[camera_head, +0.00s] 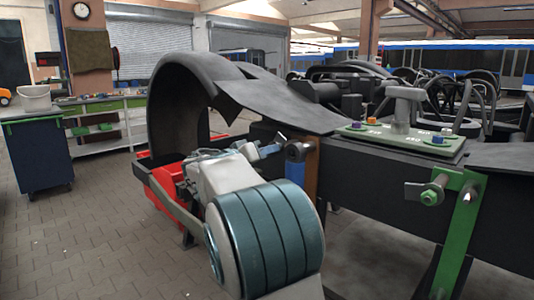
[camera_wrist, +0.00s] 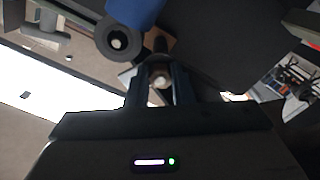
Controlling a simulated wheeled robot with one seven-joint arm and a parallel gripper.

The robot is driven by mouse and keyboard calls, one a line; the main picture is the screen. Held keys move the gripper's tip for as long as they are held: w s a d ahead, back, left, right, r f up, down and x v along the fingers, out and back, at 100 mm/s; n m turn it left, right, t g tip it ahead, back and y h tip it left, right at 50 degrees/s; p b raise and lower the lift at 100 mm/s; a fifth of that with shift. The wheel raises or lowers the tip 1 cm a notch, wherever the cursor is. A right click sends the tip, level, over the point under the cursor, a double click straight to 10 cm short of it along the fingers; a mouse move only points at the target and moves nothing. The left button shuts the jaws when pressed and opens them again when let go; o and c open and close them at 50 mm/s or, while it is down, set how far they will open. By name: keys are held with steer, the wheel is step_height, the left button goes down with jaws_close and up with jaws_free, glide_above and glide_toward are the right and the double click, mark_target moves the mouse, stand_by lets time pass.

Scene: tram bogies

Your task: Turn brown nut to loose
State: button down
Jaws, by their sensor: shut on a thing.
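My gripper (camera_head: 275,148) reaches to the upright brown plate (camera_head: 312,172) on the side of the dark bogie frame. In the wrist view my gripper (camera_wrist: 160,84) is shut on a small round-ended piece, which I take to be the brown nut (camera_wrist: 160,79). Its colour is hard to tell there, as the fingers and shadow cover much of it. The brown plate (camera_wrist: 160,45) shows dimly behind the fingertips. In the head view the nut is hidden behind my arm and the blue part.
A blue cylinder with a black ring (camera_head: 296,153) stands close beside my gripper; the ring also shows in the wrist view (camera_wrist: 119,41). A green bracket with a green nut (camera_head: 431,196) is at right. A green plate (camera_head: 400,138) with coloured bolts lies on the frame.

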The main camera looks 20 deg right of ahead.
steer(key=shift+n, duration=0.3)
steer(key=shift+r+n+p, duration=0.15)
steer(key=shift+n+p, duration=4.7)
steer(key=shift+n, duration=1.7)
steer(key=shift+r+n+p, duration=0.15)
steer(key=shift+n+p, duration=4.7)
steer(key=shift+n, duration=1.7)
steer(key=shift+w, duration=0.1)
steer(key=c, duration=1.3)
jaws_free()
steer(key=shift+o, duration=0.2)
